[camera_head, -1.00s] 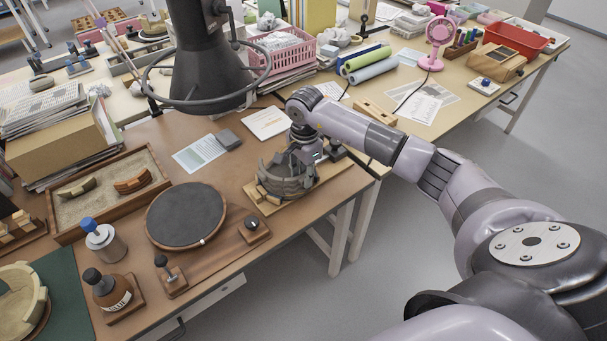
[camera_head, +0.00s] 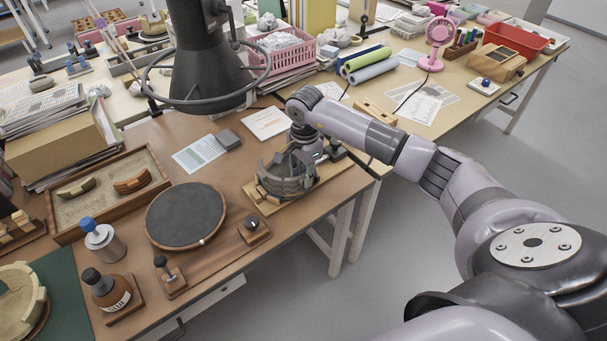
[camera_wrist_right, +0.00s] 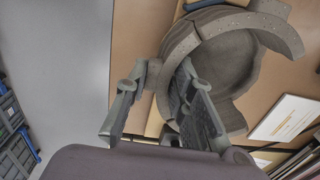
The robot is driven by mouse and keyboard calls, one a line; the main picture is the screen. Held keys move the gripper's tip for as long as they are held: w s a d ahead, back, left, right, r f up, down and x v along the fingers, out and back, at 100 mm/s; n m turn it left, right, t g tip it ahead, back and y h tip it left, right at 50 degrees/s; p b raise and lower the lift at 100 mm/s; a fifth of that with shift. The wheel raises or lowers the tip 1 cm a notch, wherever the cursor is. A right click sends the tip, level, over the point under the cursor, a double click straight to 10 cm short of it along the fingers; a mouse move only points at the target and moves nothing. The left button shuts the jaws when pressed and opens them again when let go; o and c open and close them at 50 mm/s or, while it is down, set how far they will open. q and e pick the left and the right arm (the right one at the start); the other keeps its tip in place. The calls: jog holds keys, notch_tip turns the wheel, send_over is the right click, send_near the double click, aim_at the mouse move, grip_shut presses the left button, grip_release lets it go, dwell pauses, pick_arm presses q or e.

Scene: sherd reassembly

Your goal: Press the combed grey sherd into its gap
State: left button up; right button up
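The grey vessel (camera_head: 286,187) stands upright on a wooden board at the right of the brown table. In the right wrist view its curved wall (camera_wrist_right: 277,27) has a speckled rim and encloses a hollow. My right gripper (camera_head: 291,157) is at the vessel's back right rim. In the wrist view my right gripper (camera_wrist_right: 165,84) has one finger on each side of a grey wall piece, the combed grey sherd (camera_wrist_right: 178,46), and looks shut on it. The sherd lines up with the neighbouring rim; whether it is fully seated I cannot tell. My left gripper is not in view.
A round dark turntable (camera_head: 186,215), a sand tray (camera_head: 105,203) with two sherds, and a brown glue bottle (camera_head: 108,291) stand left of the vessel. A black lamp (camera_head: 205,65) hangs over the back. Papers lie behind the vessel; the table's front edge is close.

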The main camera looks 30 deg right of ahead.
jog(key=o, duration=1.1)
jog(key=shift+f, duration=0.15)
jog(key=shift+c, duration=0.2)
notch_tip(320, 180, up, 12)
jog(key=shift+s, duration=0.2)
